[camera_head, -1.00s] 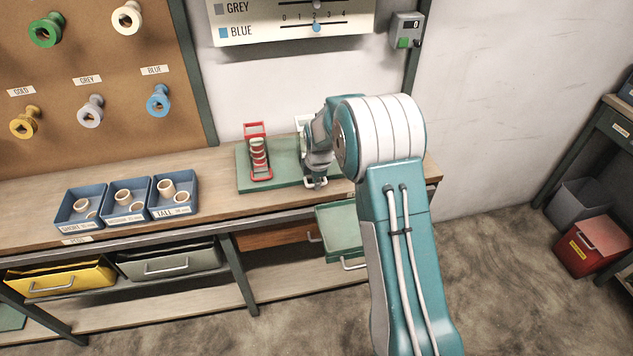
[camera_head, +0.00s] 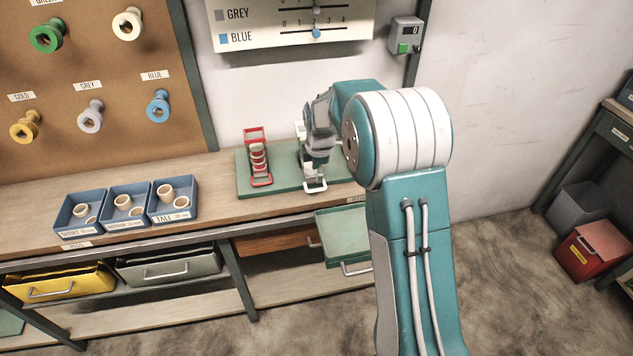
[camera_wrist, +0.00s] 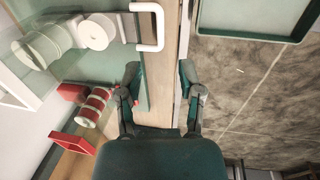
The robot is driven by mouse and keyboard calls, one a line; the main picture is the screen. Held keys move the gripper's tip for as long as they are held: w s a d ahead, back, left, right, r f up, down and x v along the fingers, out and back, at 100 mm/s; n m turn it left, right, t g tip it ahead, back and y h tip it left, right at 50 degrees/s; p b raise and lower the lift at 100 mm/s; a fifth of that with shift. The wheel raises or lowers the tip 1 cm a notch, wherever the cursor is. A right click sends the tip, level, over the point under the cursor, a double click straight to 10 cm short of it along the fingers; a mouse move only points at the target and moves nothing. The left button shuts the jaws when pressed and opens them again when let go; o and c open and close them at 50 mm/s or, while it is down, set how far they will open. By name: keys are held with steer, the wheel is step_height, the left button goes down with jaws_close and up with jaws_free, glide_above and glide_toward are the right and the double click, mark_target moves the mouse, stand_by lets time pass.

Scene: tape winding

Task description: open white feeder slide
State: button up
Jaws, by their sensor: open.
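The white feeder (camera_head: 299,130) stands on the green base plate on the bench, mostly hidden by my arm in the head view. Its white U-shaped slide handle (camera_head: 315,187) sticks out at the front edge of the plate. The handle (camera_wrist: 159,28) also shows in the wrist view, ahead of my fingertips and apart from them. White rolls (camera_wrist: 97,31) lie to its left. My gripper (camera_wrist: 160,76) is open and empty over the bench's front edge. In the head view its fingers are hard to make out near the white feeder.
A red feeder (camera_head: 258,158) with a stack of rings stands left of the white one on the green plate (camera_head: 243,176). A green tray (camera_head: 342,232) juts out below the bench front.

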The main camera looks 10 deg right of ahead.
steer(key=shift+s+r, duration=0.2)
steer(key=shift+r, duration=0.9)
steer(key=shift+s+r, duration=0.2)
steer(key=shift+r, duration=0.85)
steer(key=s+r+m+t, duration=0.2)
steer(key=s+r+m, duration=0.7)
steer(key=s+r, duration=0.65)
steer(key=s+f+m+t, duration=0.1)
steer(key=s+m, duration=0.8)
steer(key=s, duration=1)
steer(key=shift+f+t, duration=0.25)
steer(key=shift+t, duration=0.05)
